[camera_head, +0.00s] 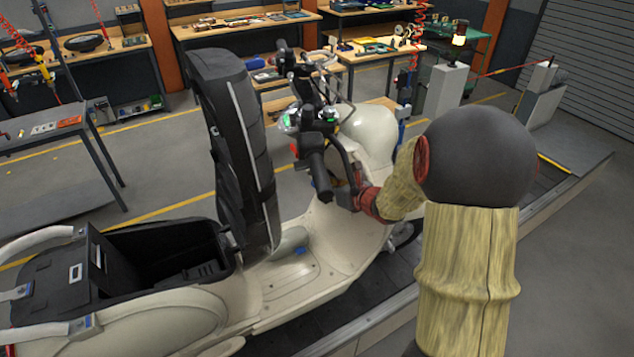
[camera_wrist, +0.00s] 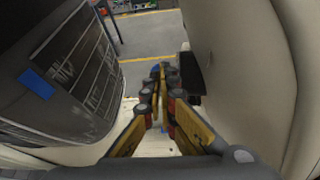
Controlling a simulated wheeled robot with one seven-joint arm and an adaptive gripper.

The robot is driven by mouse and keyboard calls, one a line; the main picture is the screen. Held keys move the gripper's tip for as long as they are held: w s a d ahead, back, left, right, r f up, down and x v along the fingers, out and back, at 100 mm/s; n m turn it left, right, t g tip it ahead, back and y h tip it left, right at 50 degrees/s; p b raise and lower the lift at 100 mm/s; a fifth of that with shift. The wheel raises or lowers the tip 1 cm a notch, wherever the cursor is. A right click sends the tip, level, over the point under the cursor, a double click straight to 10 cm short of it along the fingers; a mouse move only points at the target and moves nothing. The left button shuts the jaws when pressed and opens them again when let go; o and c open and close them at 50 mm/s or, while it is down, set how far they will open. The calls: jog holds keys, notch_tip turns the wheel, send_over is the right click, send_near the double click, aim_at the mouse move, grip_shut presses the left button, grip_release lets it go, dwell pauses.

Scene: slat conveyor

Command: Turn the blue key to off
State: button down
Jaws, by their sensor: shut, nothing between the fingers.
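A cream scooter (camera_head: 335,245) stands on the line with its seat (camera_head: 235,140) raised upright. My gripper (camera_wrist: 160,78) is shut, with its yellow and black fingers together and pointing away between a dark panel and the cream front body. A small blue spot (camera_wrist: 155,70) shows at the fingertips; I cannot tell whether it is the blue key or part of a finger. In the head view my arm reaches to the front body below the handlebar (camera_head: 315,165), and the fingertips are hidden. I cannot make out the key's position.
The raised seat stands left of the handlebar, over an open black storage bin (camera_head: 165,250). A blue patch (camera_wrist: 36,85) is on the dark panel in the wrist view. Workbenches (camera_head: 245,30) stand behind. Room around my fingers is narrow.

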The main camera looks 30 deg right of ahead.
jog(key=v, duration=0.5)
jog(key=shift+w+r, duration=0.1)
jog(key=shift+r, duration=0.2)
dwell(0.8)
